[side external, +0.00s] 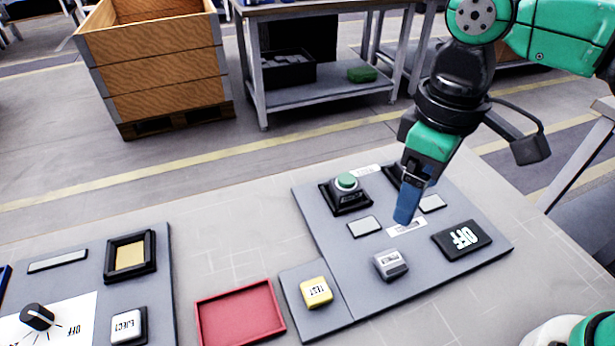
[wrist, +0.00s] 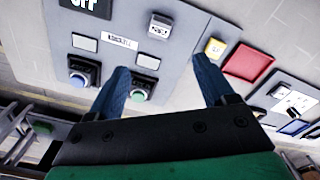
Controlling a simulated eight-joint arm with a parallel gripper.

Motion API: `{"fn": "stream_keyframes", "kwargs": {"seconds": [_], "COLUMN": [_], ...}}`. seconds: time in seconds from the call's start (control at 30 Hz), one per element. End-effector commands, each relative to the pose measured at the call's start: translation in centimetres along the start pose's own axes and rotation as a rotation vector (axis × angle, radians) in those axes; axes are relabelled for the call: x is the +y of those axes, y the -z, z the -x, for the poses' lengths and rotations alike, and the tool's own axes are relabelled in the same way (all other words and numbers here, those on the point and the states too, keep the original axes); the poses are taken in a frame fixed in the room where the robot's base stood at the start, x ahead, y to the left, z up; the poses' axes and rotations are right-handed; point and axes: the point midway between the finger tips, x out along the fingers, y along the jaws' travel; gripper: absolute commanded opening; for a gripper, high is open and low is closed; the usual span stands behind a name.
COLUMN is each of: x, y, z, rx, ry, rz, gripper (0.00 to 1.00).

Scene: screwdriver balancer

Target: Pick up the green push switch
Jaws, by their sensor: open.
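The green push switch (side external: 346,182) has a round green cap on a square black base and stands upright on the grey panel. In the wrist view the green push switch (wrist: 139,95) shows between my fingers, close to the left one. That finger covers part of its base. My gripper (side external: 404,216) is open and empty above the panel, to the right of the green switch in the side view. In the wrist view my gripper's two blue fingers (wrist: 160,64) are spread apart. The side view shows them overlapped, pointing down.
A blue switch (wrist: 80,78) stands beside the green one, mostly hidden behind my gripper in the side view. A grey button (side external: 390,264), an OFF plate (side external: 462,240) and a yellow TEST button (side external: 316,292) are also mounted nearby. A red tray (side external: 240,314) lies to the left.

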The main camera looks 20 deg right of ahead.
Motion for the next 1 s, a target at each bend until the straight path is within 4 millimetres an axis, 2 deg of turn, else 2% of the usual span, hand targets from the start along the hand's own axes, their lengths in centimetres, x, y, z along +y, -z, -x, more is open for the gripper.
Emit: {"fn": "stream_keyframes", "kwargs": {"seconds": [0.27,0.37,0.47,0.6,0.7,0.83,1.0], "x": [0.1,0.6,1.7,4.8,7.4,10.3,12.0], "y": [0.4,1.7,3.8,6.8,8.0,8.4,8.2], "z": [-0.3,-1.4,-3.2,-5.9,-7.3,-8.4,-8.9], "rx": [0.0,0.012,0.08,0.322,0.55,0.81,0.985], "ry": [0.026,0.117,0.274,0.473,0.532,0.515,0.462], "rz": [0.016,0.081,0.2,0.41,0.545,0.672,0.753], "gripper": [0.75,0.75,0.75,0.75,0.75,0.75,0.75]}}
